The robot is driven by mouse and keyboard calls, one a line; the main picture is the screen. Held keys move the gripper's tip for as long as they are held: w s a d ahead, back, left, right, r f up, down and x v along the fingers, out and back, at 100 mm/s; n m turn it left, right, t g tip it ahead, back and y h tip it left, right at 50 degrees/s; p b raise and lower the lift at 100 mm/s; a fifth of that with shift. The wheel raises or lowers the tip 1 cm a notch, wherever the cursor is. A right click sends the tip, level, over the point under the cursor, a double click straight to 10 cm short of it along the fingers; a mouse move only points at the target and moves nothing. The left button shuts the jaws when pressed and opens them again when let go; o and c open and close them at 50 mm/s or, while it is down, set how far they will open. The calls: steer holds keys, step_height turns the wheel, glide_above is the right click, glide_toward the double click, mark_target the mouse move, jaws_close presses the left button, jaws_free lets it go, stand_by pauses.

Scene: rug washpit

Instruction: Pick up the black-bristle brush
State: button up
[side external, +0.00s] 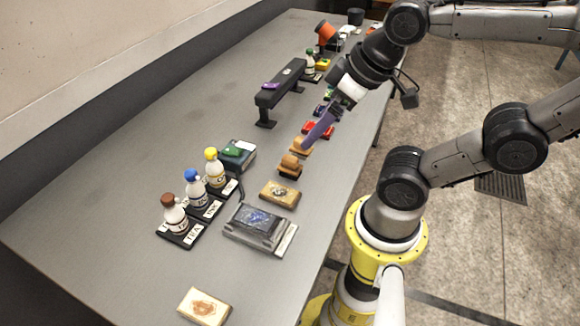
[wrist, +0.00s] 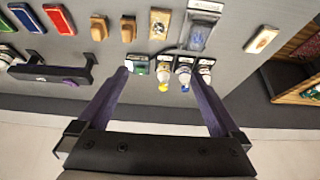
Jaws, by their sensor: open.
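The brush with a brown wooden block and dark bristles under it (side external: 290,166) lies on the grey bench; it looks like the black-bristle brush. It also shows in the wrist view (wrist: 128,29), at the upper middle-left. A similar brush with a lighter underside (side external: 301,147) lies beside it, and in the wrist view (wrist: 98,28) it is to its left. My gripper (side external: 307,143) has long purple fingers and is above the bench near these brushes. In the wrist view my gripper (wrist: 158,74) is open and empty, its fingers apart, with both brushes beyond the left fingertip.
A stamped block (side external: 280,194) and a grey scale-like device (side external: 260,228) lie beside the brushes. Capped bottles (side external: 195,188) stand on black labelled stands. The bench's left part is clear.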

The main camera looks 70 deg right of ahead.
steer(key=n+g, duration=0.6)
steer(key=n, duration=1.2)
glide_above(290, 158)
step_height(290, 158, down, 7)
step_height(290, 158, down, 13)
steer(key=shift+f, duration=0.1)
steer(key=c, duration=1.4)
